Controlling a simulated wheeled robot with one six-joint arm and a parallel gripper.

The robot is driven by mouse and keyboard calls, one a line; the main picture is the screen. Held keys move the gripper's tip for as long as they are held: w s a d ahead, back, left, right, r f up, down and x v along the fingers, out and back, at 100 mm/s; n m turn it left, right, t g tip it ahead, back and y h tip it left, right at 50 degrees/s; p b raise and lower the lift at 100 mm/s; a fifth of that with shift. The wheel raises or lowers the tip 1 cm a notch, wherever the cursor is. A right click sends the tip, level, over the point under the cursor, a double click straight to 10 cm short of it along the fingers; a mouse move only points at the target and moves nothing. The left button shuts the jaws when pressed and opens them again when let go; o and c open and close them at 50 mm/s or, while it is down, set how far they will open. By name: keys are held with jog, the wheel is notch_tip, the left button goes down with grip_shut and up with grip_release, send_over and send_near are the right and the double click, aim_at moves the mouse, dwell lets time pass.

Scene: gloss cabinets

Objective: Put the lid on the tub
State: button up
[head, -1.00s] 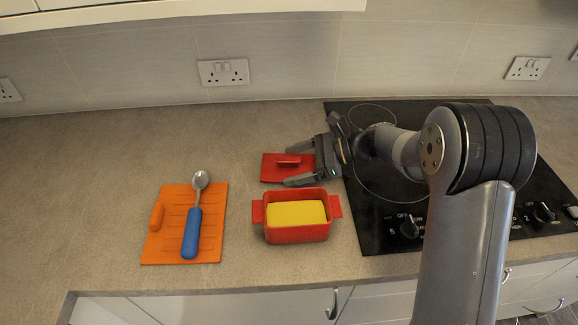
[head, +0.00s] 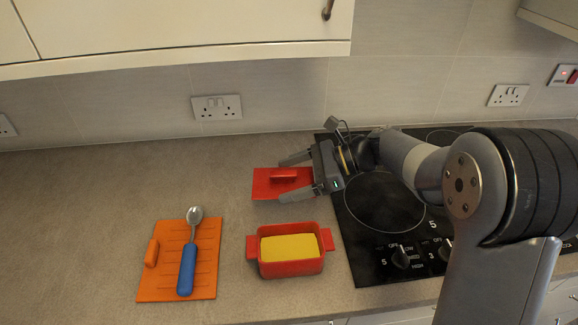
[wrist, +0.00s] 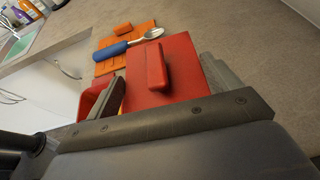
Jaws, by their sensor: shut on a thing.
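The red lid (head: 263,189), flat with a bar handle on top, is between the two fingers of my gripper (head: 281,180), which is shut on it. The handle faces up. In the wrist view the lid (wrist: 186,62) fills the middle between the fingers. The red tub (head: 291,268) stands upright on the worktop, nearer the front edge than the lid, with side handles and a yellow filling (head: 289,248). The lid is behind the tub in the head view, apart from it. In the wrist view the tub (wrist: 92,97) is mostly hidden by the lid and a finger.
An orange board (head: 205,263) lies on the worktop to the left, with a blue-handled spoon (head: 187,268) on it. A black hob (head: 385,255) is to the right, under my arm. A white wall cabinet (head: 180,35) hangs above.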

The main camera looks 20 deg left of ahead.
jog(key=s+d+r+p, duration=0.1)
jog(key=s+d+p, duration=0.1)
jog(key=s, duration=0.3)
jog(key=s+d+n+p, duration=0.1)
jog(key=s+d+p, duration=0.2)
jog(key=s+d, duration=0.1)
jog(key=shift+s+r+g, duration=0.4)
jog(key=shift+s, duration=0.3)
jog(key=shift+r+p, duration=0.1)
jog(key=shift+p, duration=0.45)
jog(key=shift+f+b, duration=1.6)
jog(key=shift+f, duration=0.8)
jog(key=shift+f+b, duration=0.4)
jog(key=shift+f, duration=0.25)
jog(key=o, duration=0.8)
jog(key=shift+o, duration=0.2)
jog(key=shift+w, duration=0.1)
